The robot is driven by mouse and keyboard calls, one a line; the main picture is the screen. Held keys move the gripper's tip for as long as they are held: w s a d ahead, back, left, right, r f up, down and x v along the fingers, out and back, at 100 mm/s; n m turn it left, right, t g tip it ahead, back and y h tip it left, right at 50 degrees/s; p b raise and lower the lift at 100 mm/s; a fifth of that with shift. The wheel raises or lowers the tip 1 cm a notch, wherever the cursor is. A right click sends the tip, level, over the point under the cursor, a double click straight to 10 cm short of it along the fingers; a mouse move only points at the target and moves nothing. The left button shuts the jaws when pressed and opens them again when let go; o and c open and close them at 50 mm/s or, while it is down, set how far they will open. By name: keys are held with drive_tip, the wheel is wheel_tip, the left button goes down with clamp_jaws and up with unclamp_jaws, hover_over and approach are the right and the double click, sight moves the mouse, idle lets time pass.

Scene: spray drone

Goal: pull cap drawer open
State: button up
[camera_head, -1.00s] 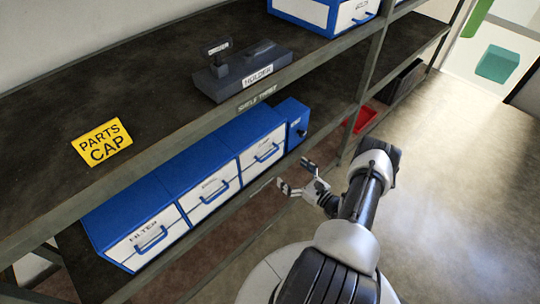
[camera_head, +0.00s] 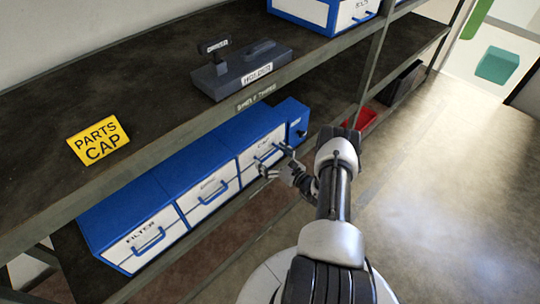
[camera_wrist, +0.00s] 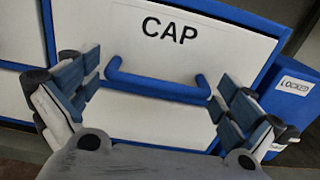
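The cap drawer (camera_head: 258,151) has a white front and a blue bar handle, in a blue cabinet on the lower shelf. In the wrist view its front (camera_wrist: 215,50) reads "CAP", and its blue handle (camera_wrist: 158,88) runs across the middle. My gripper (camera_head: 275,161) is in front of this drawer. In the wrist view my gripper (camera_wrist: 155,100) is open, with one finger at each end of the handle. The handle lies between the fingers; I cannot tell whether they touch it. The drawer appears shut.
A blue box labelled "LOCKED" (camera_wrist: 290,95) stands right of the cap drawer. The filter drawer (camera_head: 145,245) and a middle drawer (camera_head: 210,195) are to the left. The upper shelf holds a grey holder (camera_head: 240,72) and a yellow parts cap sign (camera_head: 98,140). Floor at right is clear.

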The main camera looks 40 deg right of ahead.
drive_tip(key=c, duration=1.3)
drive_tip(key=shift+o, duration=0.2)
drive_tip(key=s+d, duration=0.1)
drive_tip(key=s, duration=1.5)
drive_tip(key=shift+d+r, duration=0.15)
